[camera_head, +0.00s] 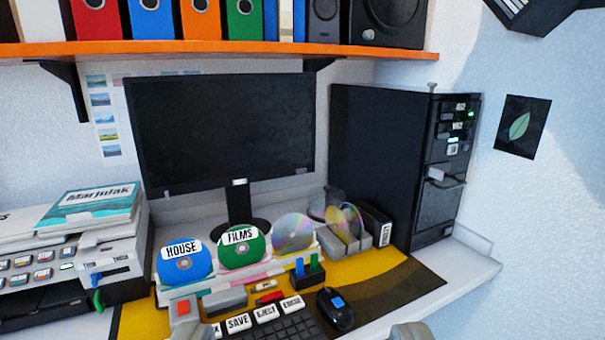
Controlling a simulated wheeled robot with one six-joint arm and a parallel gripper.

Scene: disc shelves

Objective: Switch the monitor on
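The monitor (225,125) stands on the desk below the orange shelf, with a dark, blank screen. A small light mark (240,182) sits at the middle of its lower bezel, and a small grey piece (300,171) is near the lower right corner. I cannot tell which of these is a power button.
A black computer tower (385,165) with green lights stands right of the monitor. Labelled discs, blue (184,262) and green (239,247), stand in front of the screen. A keyboard (275,328) and mouse (335,309) lie nearer. A printer-like machine (70,265) is at left.

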